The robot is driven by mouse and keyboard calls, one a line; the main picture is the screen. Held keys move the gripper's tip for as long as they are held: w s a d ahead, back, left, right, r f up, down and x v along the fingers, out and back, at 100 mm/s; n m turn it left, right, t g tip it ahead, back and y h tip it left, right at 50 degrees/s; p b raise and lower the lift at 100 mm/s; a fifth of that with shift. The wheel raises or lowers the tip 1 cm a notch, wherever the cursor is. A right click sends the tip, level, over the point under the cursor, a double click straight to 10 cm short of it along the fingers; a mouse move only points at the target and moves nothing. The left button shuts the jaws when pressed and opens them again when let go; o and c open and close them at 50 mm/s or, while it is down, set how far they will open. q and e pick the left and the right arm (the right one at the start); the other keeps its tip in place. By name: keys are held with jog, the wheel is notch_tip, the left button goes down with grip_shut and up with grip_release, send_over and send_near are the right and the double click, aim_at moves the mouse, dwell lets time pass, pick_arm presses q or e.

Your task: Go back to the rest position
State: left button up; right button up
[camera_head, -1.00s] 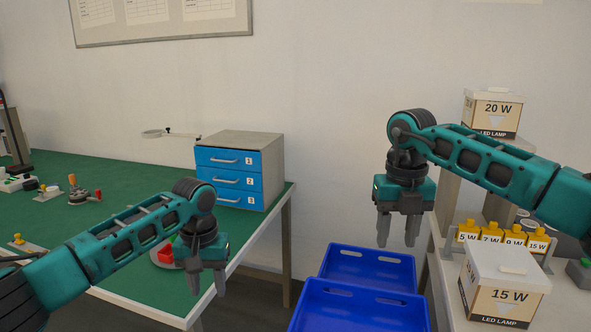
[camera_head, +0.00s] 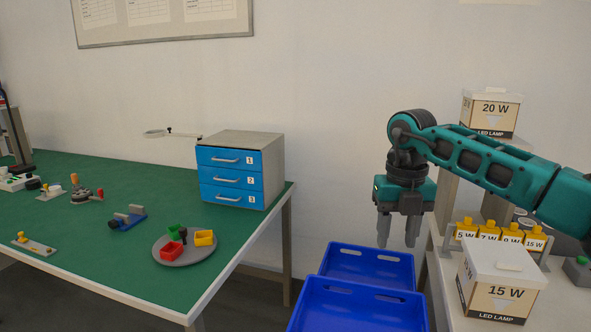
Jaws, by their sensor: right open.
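My right gripper (camera_head: 398,230) hangs with its fingers pointing down, apart and empty. It is above the right end of the blue bins and left of the shelf with the lamp boxes. My left arm and gripper do not show in the head view.
Blue bins (camera_head: 345,318) stand between table and shelf.

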jog(key=s+a+f+n+g+y, duration=0.1)
jog(key=s+a+f+y, duration=0.35)
jog(key=a, duration=0.35)
jog(key=s+a+f+n+g+y, duration=0.1)
jog(key=s+a+f+y, duration=0.2)
jog(key=a+f, duration=0.35)
jog(key=s+a+r+m+t+y, duration=0.35)
jog(key=s+a+m+y, duration=0.2)
jog(key=a+y, duration=0.6)
jog(key=d+f+m+t+h, duration=0.5)
jog(key=d+m+t, duration=0.2)
jog(key=m, duration=0.4)
jog(key=d+f+m+t+h, duration=0.55)
jog(key=d+m+t, duration=0.25)
jog(key=m, duration=0.4)
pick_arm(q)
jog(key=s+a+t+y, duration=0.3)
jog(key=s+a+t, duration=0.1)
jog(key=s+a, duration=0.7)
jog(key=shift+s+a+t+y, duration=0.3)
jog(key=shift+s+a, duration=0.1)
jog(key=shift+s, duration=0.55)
pick_arm(e)
jog(key=s+d+f+m+g+h, duration=0.5)
jog(key=s+d+f, duration=0.5)
jog(key=s+f, duration=0.3)
jog(key=shift+d+f+m+g+h, duration=0.2)
jog(key=shift+f+m+g+h, duration=0.2)
jog(key=shift+m+h, duration=0.4)
